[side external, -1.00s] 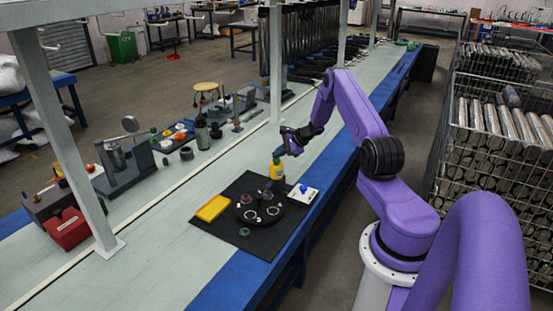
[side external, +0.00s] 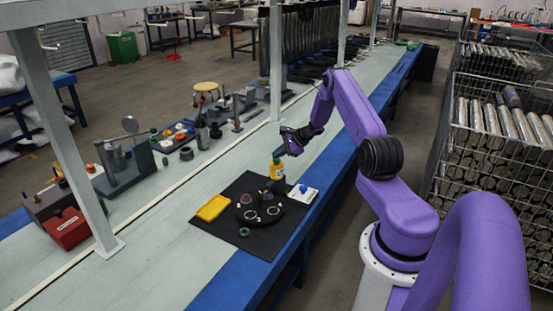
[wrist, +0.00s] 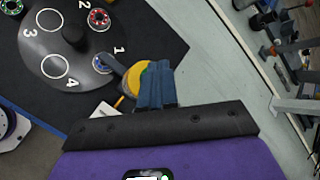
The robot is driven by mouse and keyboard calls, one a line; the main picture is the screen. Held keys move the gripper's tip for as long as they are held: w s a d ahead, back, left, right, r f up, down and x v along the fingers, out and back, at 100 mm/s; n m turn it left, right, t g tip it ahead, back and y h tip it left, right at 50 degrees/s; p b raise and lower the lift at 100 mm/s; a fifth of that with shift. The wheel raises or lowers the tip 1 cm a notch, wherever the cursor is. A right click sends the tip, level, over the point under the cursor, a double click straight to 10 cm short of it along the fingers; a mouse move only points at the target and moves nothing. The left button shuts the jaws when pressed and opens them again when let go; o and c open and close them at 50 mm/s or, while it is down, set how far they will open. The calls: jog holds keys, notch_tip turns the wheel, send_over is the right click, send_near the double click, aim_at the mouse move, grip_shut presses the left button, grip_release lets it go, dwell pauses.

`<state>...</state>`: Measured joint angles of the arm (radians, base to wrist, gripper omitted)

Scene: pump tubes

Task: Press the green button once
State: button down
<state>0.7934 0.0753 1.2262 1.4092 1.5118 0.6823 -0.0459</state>
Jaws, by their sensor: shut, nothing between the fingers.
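I cannot make out a clear green button there. In the side view a small green spot (side external: 154,131) shows by the coloured parts on the left of the bench, well away from my gripper. I cannot tell whether it is the button. A green ring (side external: 244,232) lies flat on the mat.
A dark round plate (wrist: 40,55) with numbered white circles, a red ring (wrist: 98,18) and a blue ring (wrist: 102,64) lies near my gripper. Posts rise from the bench.

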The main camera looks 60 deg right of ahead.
aim_at(278, 160)
jog(key=shift+r, duration=0.3)
jog(key=shift+r, duration=3)
